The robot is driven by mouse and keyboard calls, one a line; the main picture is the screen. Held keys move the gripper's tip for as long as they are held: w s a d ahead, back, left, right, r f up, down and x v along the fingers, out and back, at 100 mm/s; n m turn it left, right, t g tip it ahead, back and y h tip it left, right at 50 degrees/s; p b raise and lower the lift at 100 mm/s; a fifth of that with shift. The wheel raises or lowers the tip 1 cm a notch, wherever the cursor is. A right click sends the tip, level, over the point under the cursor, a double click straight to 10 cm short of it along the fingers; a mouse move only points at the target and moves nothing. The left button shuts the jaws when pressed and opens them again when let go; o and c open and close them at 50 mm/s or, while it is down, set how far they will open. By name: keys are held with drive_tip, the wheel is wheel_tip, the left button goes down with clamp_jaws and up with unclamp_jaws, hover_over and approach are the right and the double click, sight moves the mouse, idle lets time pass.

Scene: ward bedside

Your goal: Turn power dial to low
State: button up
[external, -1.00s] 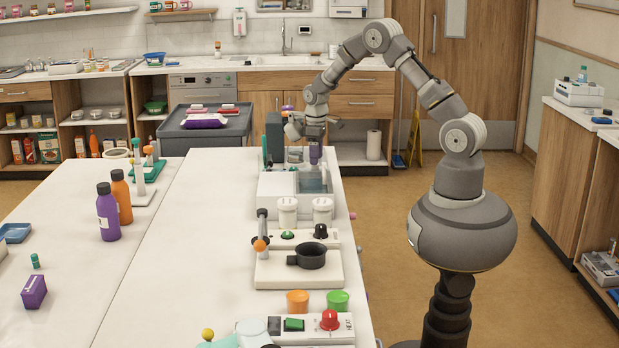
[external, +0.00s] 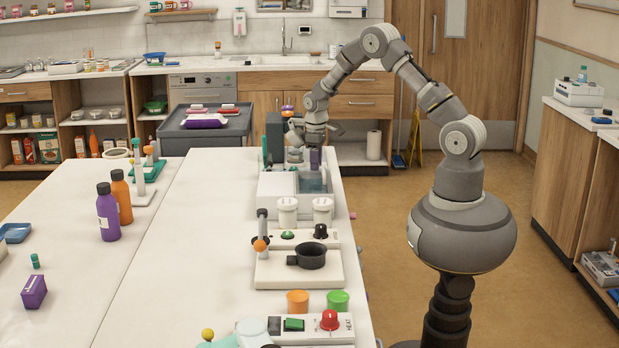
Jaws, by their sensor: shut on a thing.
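My gripper (external: 305,150) is at the far end of the white table, at a white and grey device (external: 284,186) with a clear bluish tank. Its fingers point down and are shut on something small. The hand and the device's parts hide it, so I cannot tell whether it is a dial. Nearer me, a black dial (external: 320,230) sits on a white panel beside a green button. A red dial (external: 329,320) marked HEAT sits on the nearest device. My gripper is well away from both of these dials.
Orange (external: 298,301) and green (external: 338,300) cups are nearer. A purple bottle (external: 108,212) stands left. The table's middle is clear.

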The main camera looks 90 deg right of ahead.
drive_tip(key=m+p, duration=0.2)
drive_tip(key=m, duration=0.4)
drive_tip(key=shift+w+r, duration=0.1)
drive_tip(key=m+p, duration=0.1)
drive_tip(key=m, duration=0.4)
drive_tip(key=shift+w+a+p, duration=0.1)
drive_tip(key=shift+p, duration=0.2)
drive_tip(key=shift+m, duration=0.4)
drive_tip(key=o, duration=1)
drive_tip(key=shift+o, duration=0.2)
